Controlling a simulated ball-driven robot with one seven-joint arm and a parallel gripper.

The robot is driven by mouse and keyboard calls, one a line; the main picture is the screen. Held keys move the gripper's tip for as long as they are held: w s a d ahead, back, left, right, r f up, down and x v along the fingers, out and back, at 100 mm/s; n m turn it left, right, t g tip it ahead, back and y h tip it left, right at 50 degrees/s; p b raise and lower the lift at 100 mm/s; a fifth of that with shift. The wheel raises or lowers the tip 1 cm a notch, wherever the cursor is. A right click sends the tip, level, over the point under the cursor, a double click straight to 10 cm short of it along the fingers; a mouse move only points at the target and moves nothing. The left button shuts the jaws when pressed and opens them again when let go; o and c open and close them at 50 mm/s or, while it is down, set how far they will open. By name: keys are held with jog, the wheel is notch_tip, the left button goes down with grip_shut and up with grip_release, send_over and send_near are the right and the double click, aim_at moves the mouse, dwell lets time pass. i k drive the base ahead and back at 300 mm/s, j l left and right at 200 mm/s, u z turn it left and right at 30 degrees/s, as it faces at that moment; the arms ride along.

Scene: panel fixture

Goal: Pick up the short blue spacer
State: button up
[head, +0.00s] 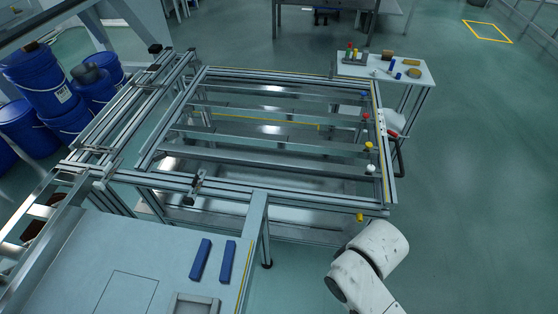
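Several blue pieces are in view, and I cannot tell for sure which is the short blue spacer. A small blue cylinder (392,65) stands upright on the small white side table (372,73) at the back right. Two longer blue blocks lie side by side on the near grey table, a left block (200,260) and a right block (227,261). My white arm shows at the lower right, beside the panel fixture. My gripper is out of view.
The aluminium panel fixture (288,73) fills the middle, with coloured knobs along its right side. The side table also holds a peg rack (355,58) and yellowish cylinders (414,72). Blue buckets (40,75) stand at the left. The floor at right is clear.

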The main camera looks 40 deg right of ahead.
aim_at(229, 249)
jog(key=i+l+u, duration=0.2)
jog(key=u, duration=0.25)
jog(key=i+l+u, duration=0.1)
jog(key=l+u, duration=0.3)
jog(key=i+l+u, duration=0.1)
jog(key=l+u, duration=0.15)
jog(key=u, duration=0.2)
